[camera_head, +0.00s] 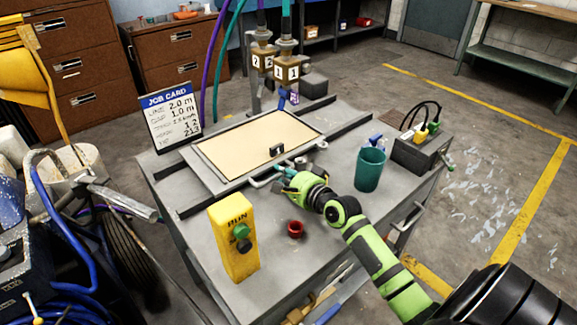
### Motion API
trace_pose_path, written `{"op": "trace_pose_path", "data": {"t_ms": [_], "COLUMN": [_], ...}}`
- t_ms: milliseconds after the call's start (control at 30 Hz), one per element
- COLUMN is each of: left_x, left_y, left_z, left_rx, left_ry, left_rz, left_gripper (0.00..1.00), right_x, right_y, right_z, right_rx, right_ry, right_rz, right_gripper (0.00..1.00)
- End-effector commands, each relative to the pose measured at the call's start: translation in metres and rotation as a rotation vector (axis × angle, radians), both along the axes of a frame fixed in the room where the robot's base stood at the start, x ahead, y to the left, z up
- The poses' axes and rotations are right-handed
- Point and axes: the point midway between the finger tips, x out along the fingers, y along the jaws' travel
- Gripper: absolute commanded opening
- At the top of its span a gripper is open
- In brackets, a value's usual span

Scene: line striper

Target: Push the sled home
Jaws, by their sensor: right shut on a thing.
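The sled (213,175) is a grey flat frame carrying a tan panel (258,141), lying between dark rails on the grey bench. A small black block sits near the panel's front edge. A bar handle (258,183) sticks out from the sled's front edge. My right gripper (281,178) reaches in from the lower right and is shut on this handle; its fingers partly hide the grip. Behind the sled, two brass-coloured heads marked 2 (263,62) and 1 (287,73) hang at the sled's far edge. My left gripper is not in view.
A job card (172,115) stands at the back left. A grey box (421,152) with cables sits at right.

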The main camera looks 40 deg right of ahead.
Motion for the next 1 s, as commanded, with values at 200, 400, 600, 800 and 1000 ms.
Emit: {"op": "trace_pose_path", "data": {"t_ms": [200,400,600,800,1000], "left_x": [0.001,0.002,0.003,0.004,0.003], "left_y": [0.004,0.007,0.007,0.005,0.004], "left_z": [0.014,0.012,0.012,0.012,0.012], "left_rx": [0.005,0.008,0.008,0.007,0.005], "left_ry": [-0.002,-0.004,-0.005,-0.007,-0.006], "left_rz": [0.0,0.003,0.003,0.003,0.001], "left_gripper": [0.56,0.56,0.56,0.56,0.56], "right_x": [-0.002,-0.001,-0.001,-0.002,-0.017], "right_y": [0.016,0.015,0.015,0.015,0.014], "right_z": [0.0,0.0,0.0,0.0,0.002], "right_rx": [0.004,0.001,0.001,0.001,0.002], "right_ry": [0.003,0.001,0.001,0.002,0.003], "right_rz": [0.003,0.002,0.002,0.002,0.003], "right_gripper": [0.0,0.0,0.43,0.43,0.43]}}
